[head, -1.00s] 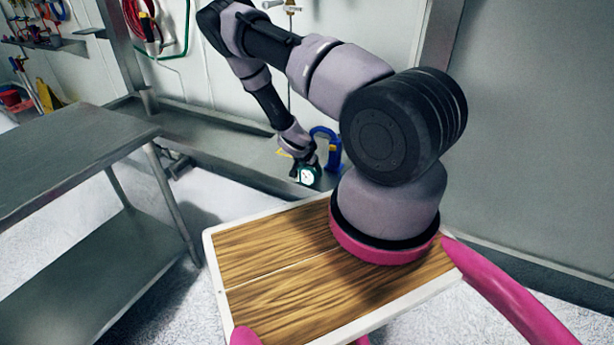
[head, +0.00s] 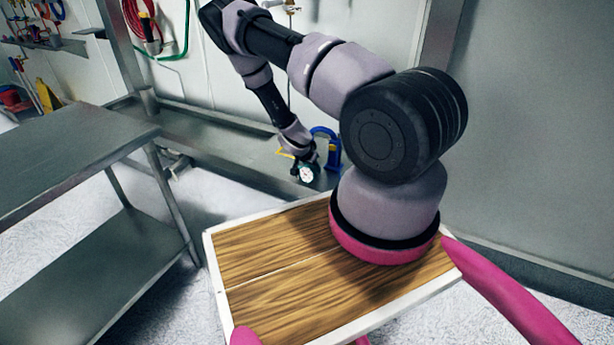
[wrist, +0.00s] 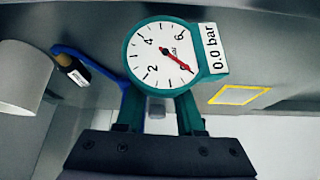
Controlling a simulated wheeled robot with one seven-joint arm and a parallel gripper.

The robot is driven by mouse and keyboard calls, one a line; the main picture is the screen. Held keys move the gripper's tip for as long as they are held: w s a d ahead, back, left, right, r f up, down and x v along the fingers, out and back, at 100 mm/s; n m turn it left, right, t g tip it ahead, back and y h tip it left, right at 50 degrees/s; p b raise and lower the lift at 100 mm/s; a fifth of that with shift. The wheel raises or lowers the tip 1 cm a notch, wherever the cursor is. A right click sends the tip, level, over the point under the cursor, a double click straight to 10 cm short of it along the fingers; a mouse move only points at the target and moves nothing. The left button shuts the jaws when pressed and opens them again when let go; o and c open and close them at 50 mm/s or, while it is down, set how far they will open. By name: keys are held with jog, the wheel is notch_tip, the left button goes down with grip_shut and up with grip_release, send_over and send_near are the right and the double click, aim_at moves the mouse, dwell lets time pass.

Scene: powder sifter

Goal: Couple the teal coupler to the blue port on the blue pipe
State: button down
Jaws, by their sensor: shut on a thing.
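The teal coupler (wrist: 206,76) carries a round white dial with a red needle and a "0.0 bar" label. My gripper (wrist: 160,118) is shut on it. The coupler also shows small in the head view (head: 309,173), at the end of my lowered arm. The blue pipe (head: 332,150) stands on the grey ledge just behind and right of my gripper (head: 304,163). In the wrist view a blue pipe part (wrist: 98,67) runs behind the coupler at left. The blue port is not clearly visible, and I cannot tell whether the coupler touches it.
A yellow square outline (wrist: 240,95) lies on the grey surface right of the coupler. A pale cylinder (wrist: 22,78) is at the left of the wrist view. A steel table (head: 70,150) stands at left in the head view. The wall is close behind the ledge (head: 235,150).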

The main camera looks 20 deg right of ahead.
jog(key=shift+r, duration=2.4)
